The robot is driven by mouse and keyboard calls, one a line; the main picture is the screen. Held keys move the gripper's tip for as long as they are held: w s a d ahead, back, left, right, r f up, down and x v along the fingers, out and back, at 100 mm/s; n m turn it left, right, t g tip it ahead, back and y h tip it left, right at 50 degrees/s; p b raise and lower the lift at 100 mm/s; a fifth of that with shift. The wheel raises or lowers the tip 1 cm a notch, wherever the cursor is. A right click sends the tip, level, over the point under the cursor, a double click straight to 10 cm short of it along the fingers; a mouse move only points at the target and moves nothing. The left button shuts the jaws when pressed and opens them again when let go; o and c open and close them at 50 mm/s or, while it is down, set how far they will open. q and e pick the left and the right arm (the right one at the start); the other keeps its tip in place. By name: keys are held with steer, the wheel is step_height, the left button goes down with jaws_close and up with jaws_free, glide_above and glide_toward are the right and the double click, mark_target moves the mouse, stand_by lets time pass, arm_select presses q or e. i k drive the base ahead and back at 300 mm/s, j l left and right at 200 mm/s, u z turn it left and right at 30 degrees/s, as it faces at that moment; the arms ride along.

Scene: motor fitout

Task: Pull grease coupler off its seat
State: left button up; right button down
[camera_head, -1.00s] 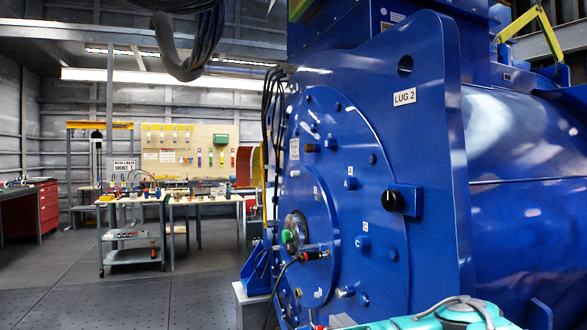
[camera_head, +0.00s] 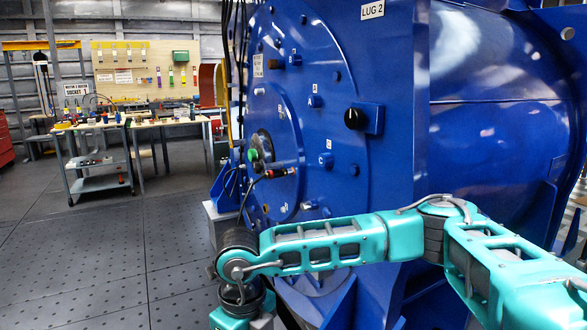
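A small red-and-black fitting (camera_head: 283,171) sits on the round end face of the blue motor (camera_head: 390,230). A dark hose (camera_head: 246,198) runs from it down to the left. It looks like the grease coupler, but it is too small to be sure. My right arm comes in from the right, crosses in front of the motor's lower part and bends downward at the bottom edge. Its gripper is out of the picture below. My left arm and gripper are not in view.
A black knob (camera_head: 355,118) stands out from the motor's front plate. A green-capped part (camera_head: 254,156) is left of the fitting. A wheeled cart (camera_head: 98,183) and a workbench (camera_head: 165,124) stand at the back left. The floor (camera_head: 90,260) at left is clear.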

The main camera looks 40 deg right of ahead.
mark_target(271, 174)
steer(key=z, duration=1.15)
